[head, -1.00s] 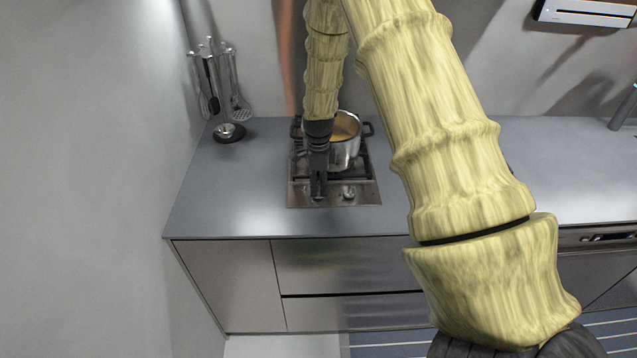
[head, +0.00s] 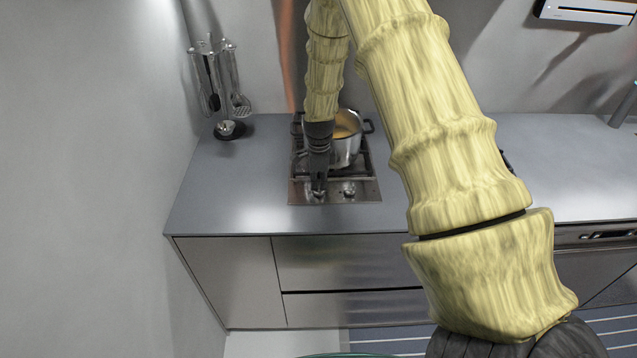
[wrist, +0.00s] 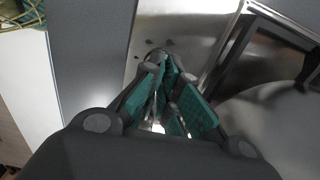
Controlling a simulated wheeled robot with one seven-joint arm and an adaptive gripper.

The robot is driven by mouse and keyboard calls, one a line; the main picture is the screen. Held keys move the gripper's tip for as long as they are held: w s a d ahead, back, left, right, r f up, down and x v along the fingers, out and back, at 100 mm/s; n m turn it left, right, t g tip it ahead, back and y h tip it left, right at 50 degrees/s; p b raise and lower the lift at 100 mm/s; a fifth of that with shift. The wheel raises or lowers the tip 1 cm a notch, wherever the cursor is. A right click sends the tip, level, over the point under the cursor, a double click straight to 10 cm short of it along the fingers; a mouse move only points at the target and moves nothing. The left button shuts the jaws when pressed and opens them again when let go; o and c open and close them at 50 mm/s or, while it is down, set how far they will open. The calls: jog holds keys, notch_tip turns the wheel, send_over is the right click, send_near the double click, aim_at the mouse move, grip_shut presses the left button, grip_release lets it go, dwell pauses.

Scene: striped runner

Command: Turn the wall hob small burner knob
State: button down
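The hob (head: 298,195) is a small steel unit set in the grey counter, with a row of knobs along its front strip. One knob (head: 348,188) shows clearly right of my gripper. My gripper (head: 319,193) points down at the left part of this strip and hides what lies under it, so a knob there cannot be made out. In the wrist view, the teal finger pads (wrist: 168,75) lie close together at the tips over the steel plate. Whether they are shut on a knob cannot be seen.
A steel pot (head: 345,152) with yellowish contents stands on the hob just behind my gripper. A utensil stand (head: 229,130) is on the counter at the left, near the wall. The counter (head: 235,195) between them is clear.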

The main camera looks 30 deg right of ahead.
jog(key=shift+n, duration=0.3)
jog(key=n+b, duration=0.1)
jog(key=n, duration=0.2)
jog(key=shift+f+b, duration=0.1)
jog(key=shift+b, duration=0.2)
jog(key=n+b, duration=0.1)
jog(key=n, duration=0.3)
jog(key=n+b, duration=0.1)
jog(key=n, duration=0.3)
jog(key=shift+n, duration=2.1)
jog(key=shift+b, duration=0.3)
jog(key=c, duration=2.2)
grip_release()
jog(key=o, duration=1.2)
jog(key=shift+c, duration=0.2)
